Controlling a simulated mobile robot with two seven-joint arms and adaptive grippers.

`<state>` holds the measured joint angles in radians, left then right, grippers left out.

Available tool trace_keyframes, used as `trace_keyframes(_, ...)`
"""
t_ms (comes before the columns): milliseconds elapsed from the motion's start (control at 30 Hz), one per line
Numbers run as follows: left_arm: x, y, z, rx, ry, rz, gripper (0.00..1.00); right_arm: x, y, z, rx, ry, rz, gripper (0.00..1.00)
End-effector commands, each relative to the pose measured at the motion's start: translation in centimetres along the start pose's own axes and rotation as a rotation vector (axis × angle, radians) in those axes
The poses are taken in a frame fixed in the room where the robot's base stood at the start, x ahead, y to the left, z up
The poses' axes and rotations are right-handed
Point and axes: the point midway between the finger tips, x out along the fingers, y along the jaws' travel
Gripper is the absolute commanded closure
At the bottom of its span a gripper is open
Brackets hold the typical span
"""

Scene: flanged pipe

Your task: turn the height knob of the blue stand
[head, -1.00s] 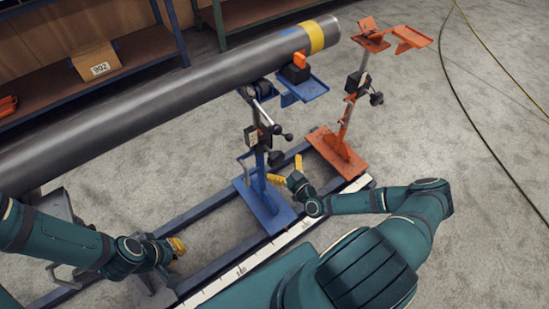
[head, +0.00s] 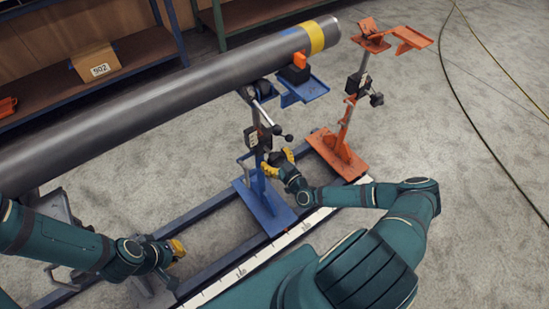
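The blue stand (head: 265,207) stands upright on the rail, its post under the grey pipe (head: 160,98). Its dark height knob (head: 276,158) is on the lower right of the post's black clamp block and is partly hidden by my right gripper. My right gripper (head: 279,162) is open, with one yellow finger on each side of the knob. I cannot tell whether the fingers touch it. My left gripper (head: 177,248) is low at the left, beside the rail and away from the blue stand; its finger gap is not clear.
A black ball-ended lever (head: 287,138) sticks out just above the knob. The orange stand (head: 338,152) stands close to the right. A white scale strip (head: 240,270) runs along the rail's front. Shelves with a box (head: 96,63) are at the back left. Open floor lies at the right.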

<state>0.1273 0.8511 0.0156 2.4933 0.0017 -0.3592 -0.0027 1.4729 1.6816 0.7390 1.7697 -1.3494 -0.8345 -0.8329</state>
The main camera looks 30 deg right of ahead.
Motion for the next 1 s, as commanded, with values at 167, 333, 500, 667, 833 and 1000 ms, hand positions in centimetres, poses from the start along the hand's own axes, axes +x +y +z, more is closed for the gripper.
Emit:
trace_keyframes(167,0.0,0.0,0.0,0.000,0.000,0.000,1.00,0.0,0.0,0.1,0.000,-0.001,0.000,0.62)
trace_keyframes(333,0.0,0.0,0.0,0.000,0.000,0.000,1.00,0.0,0.0,0.1,-0.005,-0.002,-0.001,0.63)
trace_keyframes(500,-0.3,0.1,0.0,0.000,-0.001,0.000,1.00,0.0,0.0,0.0,-0.044,-0.002,-0.001,0.63)
trace_keyframes(667,-0.7,0.3,0.1,-0.001,-0.003,0.000,1.00,0.0,0.0,-0.1,-0.129,-0.002,-0.003,0.63)
trace_keyframes(833,-1.4,0.5,0.1,-0.001,-0.007,0.000,1.00,0.0,0.0,-0.1,-0.267,-0.002,-0.004,0.63)
trace_keyframes(1000,-2.1,0.8,0.2,-0.002,-0.010,0.001,1.00,0.0,0.0,-0.1,-0.427,-0.002,-0.005,0.63)
